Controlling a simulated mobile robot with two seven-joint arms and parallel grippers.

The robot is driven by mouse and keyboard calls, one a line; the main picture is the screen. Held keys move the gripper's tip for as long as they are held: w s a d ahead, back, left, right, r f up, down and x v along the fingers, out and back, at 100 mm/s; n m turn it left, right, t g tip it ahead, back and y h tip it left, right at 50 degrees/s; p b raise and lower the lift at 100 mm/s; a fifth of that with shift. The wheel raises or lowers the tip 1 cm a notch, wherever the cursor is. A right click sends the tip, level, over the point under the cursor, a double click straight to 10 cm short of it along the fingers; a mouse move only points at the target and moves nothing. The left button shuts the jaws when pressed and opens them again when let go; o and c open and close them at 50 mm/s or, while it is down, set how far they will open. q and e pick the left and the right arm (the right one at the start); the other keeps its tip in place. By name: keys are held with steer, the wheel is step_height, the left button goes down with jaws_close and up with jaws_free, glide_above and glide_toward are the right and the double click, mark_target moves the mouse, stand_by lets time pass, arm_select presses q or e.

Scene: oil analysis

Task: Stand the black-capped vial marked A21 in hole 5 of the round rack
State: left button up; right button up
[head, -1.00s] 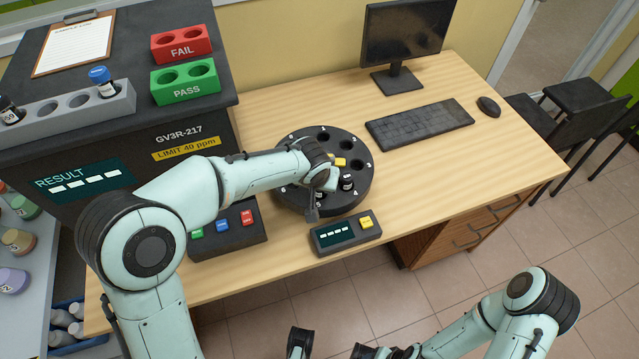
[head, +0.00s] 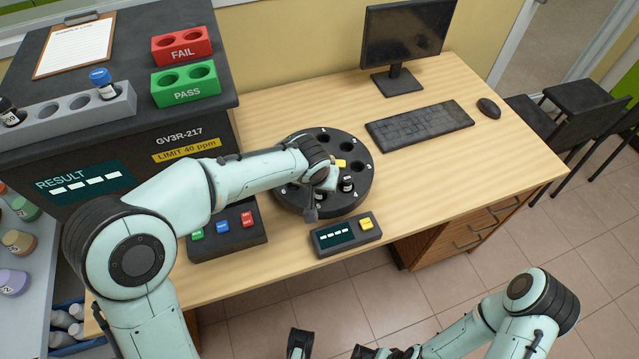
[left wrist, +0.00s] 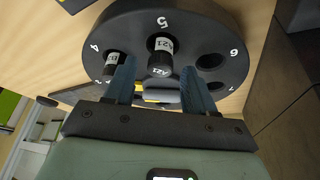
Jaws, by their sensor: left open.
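The round black rack (head: 358,196) stands on the desk. In the left wrist view, the rack (left wrist: 215,25) shows the number 5 at its rim. A black-capped vial (left wrist: 161,63) marked A21 stands in hole 5, its cap towards the camera. My left gripper (left wrist: 160,88) is open, its two blue-grey fingers on either side of the vial with gaps between. In the head view my left gripper (head: 318,198) is over the rack's near side and hides most of that vial. My right gripper (head: 332,350) is open and empty at the bottom edge.
Another dark-capped vial (head: 347,184) stands in hole 4, close beside my left gripper. A small display box (head: 345,235) with a yellow button is in front of the rack. The analyser (head: 150,120) stands left; a keyboard (head: 420,125) lies right.

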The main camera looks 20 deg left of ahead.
arm_select(q)
steer(key=v, duration=1)
steer(key=shift+p, duration=0.45)
arm_select(e)
steer(key=shift+s+r, duration=0.2)
steer(key=shift+r, duration=0.15)
arm_select(q)
steer(key=shift+s, duration=0.1)
arm_select(e)
steer(key=shift+s, duration=0.1)
